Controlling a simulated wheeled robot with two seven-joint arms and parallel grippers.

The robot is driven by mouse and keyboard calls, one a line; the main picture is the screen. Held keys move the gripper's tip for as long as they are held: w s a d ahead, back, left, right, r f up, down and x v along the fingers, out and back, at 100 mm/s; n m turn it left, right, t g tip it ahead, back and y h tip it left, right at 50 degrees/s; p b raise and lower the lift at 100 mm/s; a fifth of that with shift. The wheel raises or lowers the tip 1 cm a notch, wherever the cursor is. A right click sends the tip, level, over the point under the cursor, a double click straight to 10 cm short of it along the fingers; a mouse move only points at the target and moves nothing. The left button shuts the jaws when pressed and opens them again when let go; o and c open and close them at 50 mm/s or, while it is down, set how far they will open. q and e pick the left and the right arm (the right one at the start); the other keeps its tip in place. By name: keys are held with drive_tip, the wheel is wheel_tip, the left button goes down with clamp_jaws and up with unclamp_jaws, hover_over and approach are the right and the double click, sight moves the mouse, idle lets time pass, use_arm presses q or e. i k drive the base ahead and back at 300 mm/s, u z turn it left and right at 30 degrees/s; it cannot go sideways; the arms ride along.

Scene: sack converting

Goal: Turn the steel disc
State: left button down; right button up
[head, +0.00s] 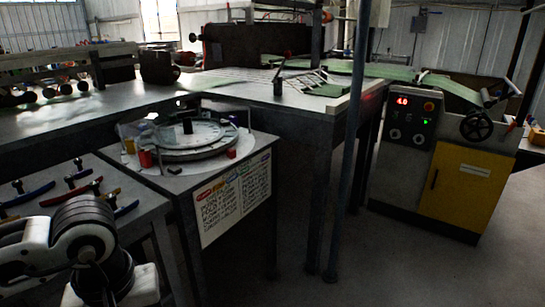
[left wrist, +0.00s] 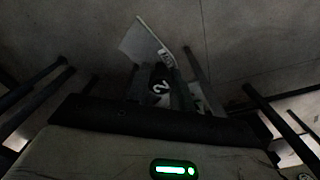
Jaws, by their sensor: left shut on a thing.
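The steel disc (head: 188,135) lies flat on a round base on a small square table at centre left. A dark upright knob (head: 187,126) stands near its middle. Red, yellow and blue pieces sit around its edge. My left arm enters the head view at the lower left, in front of the disc's table and apart from it; its fingertips do not show there. In the left wrist view my left gripper (left wrist: 163,88) is shut on a dark thing; a white "2" shows there. The dim picture does not tell what this thing is. My right gripper is out of view.
A side table at left holds several coloured curved pieces with black knobs (head: 78,166). A lettered sign (head: 232,198) hangs on the disc table's front. A long grey bench (head: 60,118) runs behind. A yellow-doored machine (head: 465,190) stands at right. Floor between is mostly clear.

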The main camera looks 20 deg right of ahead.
sight(186, 139)
drive_tip(key=z, duration=1.7)
drive_tip(key=i, duration=1.65)
drive_tip(key=u, duration=0.4)
